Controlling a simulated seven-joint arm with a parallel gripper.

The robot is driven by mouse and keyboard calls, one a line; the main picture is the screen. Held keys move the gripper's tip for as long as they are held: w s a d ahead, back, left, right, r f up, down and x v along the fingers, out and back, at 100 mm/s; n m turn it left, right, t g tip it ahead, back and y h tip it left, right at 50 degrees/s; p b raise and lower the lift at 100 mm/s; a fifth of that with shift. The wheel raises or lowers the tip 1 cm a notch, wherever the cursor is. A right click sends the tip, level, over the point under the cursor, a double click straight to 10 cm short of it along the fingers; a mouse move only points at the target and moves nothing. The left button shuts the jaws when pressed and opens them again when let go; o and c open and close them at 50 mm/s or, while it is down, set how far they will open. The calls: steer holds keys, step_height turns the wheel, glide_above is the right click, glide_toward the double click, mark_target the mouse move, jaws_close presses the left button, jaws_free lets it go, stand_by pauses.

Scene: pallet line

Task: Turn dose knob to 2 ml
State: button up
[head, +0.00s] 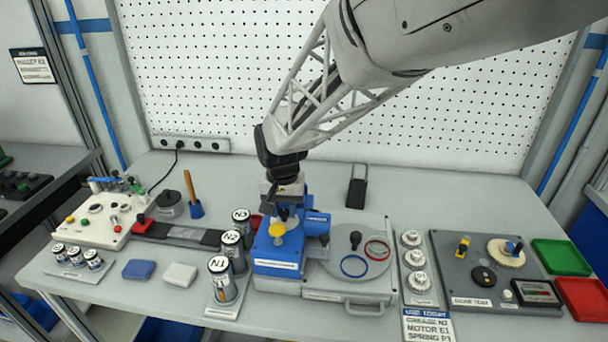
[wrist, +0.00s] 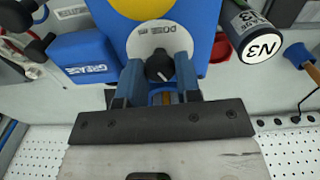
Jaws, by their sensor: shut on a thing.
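The dose knob (wrist: 159,66) is a small black knob on a round pale dial in the wrist view. A light mark on it points toward the lower right, but the dial's numbers are too small to read. The dial sits on the blue grease unit (head: 279,253), below a yellow dome (head: 277,230) in the head view. My gripper (wrist: 159,70) is shut on the knob, one finger at each side. In the head view my gripper (head: 284,208) is over the back of the blue unit and the knob is hidden.
Canisters marked N1 (head: 222,283), N2 (head: 233,251) and N3 (head: 242,225) stand close left of the unit. A grey plate (head: 338,270) with blue and red rings lies to the right. A "USE TODAY" card (head: 428,325) names grease N2. Front left bench has bare patches.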

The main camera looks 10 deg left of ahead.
mark_target(285, 211)
steer(key=shift+m, duration=0.4)
steer(key=o, duration=0.9)
steer(key=shift+r, duration=0.15)
steer(key=shift+r, duration=3.8)
steer(key=shift+d, duration=0.15)
